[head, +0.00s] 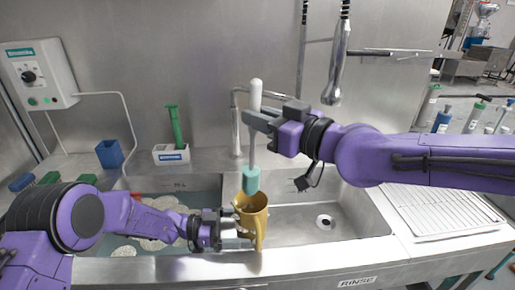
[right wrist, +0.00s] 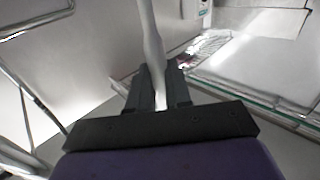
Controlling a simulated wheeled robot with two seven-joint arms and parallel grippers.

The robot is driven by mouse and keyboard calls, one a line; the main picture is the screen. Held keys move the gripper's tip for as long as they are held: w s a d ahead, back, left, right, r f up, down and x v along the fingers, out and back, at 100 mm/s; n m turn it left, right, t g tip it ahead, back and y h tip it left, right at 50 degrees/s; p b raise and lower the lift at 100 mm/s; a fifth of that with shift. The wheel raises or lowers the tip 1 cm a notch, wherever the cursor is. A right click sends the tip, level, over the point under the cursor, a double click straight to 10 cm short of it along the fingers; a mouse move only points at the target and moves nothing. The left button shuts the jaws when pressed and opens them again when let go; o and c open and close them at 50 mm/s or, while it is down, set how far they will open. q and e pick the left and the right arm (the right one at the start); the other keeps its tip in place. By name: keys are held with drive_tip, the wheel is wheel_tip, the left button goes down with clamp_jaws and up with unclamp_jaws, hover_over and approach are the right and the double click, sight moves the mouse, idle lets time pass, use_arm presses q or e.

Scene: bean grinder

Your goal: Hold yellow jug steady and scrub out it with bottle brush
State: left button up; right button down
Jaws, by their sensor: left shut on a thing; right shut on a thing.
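The yellow jug (head: 254,216) is upright over the divider between the two sinks. My left gripper (head: 236,228) is shut on the jug's side. The bottle brush has a white handle (head: 256,92), a grey stem and a teal head (head: 251,181). My right gripper (head: 250,119) is shut on the brush's handle. The brush hangs roughly vertical with its head at the jug's mouth; I cannot tell how far the tip is inside. In the right wrist view, the brush handle (right wrist: 151,45) stands between the fingers of my right gripper (right wrist: 157,88).
The left sink holds greyish water (head: 205,187) with foam; the right sink (head: 350,207) is empty with a drain. A faucet (head: 236,125) stands behind, and a spray nozzle (head: 333,90) hangs above right. A blue holder (head: 109,153) and a green brush (head: 175,127) sit on the back ledge.

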idle(0.4)
use_arm(q)
drive_tip(key=o, duration=0.4)
drive_tip(key=a+r, duration=0.1)
drive_tip(key=a, duration=1.1)
drive_tip(key=shift+r, duration=0.15)
